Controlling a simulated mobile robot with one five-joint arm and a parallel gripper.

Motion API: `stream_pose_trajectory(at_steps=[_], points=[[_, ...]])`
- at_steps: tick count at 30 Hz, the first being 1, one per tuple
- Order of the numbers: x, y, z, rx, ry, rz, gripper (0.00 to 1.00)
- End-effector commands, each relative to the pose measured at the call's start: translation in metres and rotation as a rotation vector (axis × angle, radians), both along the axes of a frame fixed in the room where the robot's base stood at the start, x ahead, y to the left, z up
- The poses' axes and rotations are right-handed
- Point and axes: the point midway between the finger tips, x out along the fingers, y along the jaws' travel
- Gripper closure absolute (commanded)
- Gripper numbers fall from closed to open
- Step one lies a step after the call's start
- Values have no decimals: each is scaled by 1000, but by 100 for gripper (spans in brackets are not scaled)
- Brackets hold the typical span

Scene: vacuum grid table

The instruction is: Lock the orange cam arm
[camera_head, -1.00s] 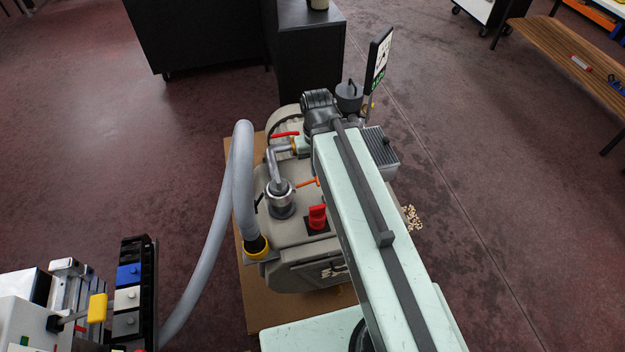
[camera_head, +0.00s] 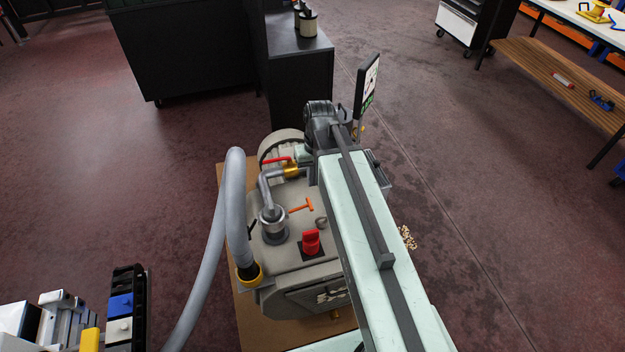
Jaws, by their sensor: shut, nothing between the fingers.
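The orange cam arm (camera_head: 300,206) is a small T-shaped handle beside a steel pipe coupling (camera_head: 272,222) on top of a beige pump unit (camera_head: 285,262). It points up and to the right in the picture, and its whole T shape shows. I cannot tell from this view whether it is locked. My pale green arm link crosses the right side of the pump, with a dark joint at its far end. My gripper is not visible; my arm may hide it.
A red knob (camera_head: 311,242) and a red-handled valve (camera_head: 278,161) stand near the orange arm. A dark cabinet (camera_head: 300,75) is behind. Open floor (camera_head: 120,200) lies left.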

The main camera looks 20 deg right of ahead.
Motion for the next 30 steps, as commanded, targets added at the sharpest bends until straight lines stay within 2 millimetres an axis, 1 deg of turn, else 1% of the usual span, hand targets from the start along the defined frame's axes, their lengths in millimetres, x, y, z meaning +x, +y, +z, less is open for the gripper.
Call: stream_pose_trajectory(at_steps=[1, 9, 12, 15, 24, 30], points=[[0, 1, -23, 0, 0, 0, 100], [0, 5, -77, 0, 0, 0, 100], [0, 6, -89, 0, 0, 0, 100], [0, 7, -94, 0, 0, 0, 100], [0, 7, -91, 0, 0, -1, 100], [0, 5, -95, 23, 1, -2, 100]])
